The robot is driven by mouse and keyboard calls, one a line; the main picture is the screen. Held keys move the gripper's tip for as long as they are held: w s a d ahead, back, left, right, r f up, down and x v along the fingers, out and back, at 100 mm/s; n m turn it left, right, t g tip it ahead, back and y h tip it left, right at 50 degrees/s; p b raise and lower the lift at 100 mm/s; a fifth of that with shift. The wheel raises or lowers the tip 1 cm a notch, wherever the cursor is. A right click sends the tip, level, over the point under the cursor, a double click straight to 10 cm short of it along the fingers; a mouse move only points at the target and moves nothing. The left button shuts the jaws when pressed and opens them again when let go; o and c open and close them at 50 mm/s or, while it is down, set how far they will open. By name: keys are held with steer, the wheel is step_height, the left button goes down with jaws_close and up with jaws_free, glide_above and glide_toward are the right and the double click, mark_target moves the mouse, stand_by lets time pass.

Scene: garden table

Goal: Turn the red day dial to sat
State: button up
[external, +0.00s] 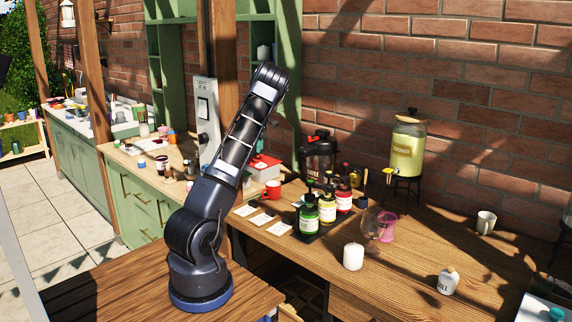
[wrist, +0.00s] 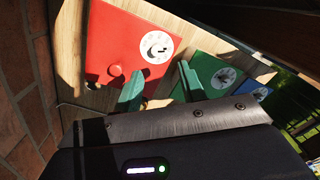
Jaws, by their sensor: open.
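In the wrist view a red panel (wrist: 118,38) is fixed to a light wooden board. It carries a round white dial (wrist: 157,47) with small markings and a dark pointer-like shape; the lettering is too small to read. In the external view my arm is raised, and I cannot make out the fingers or the red dial.
A green panel with a dial (wrist: 224,77) and a blue panel with a dial (wrist: 262,92) stand right of the red one. A brick wall (wrist: 22,100) is close at left. Bottles, a candle (external: 353,256) and a drink dispenser (external: 407,145) crowd the wooden counter.

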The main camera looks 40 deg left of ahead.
mark_target(261, 163)
steer(key=n, duration=0.2)
steer(key=shift+w+r+n, duration=0.1)
steer(key=shift+n, duration=0.2)
step_height(261, 163, down, 8)
steer(key=shift+d+r, duration=0.1)
steer(key=shift+r, duration=0.15)
steer(key=shift+c, duration=0.2)
jaws_close()
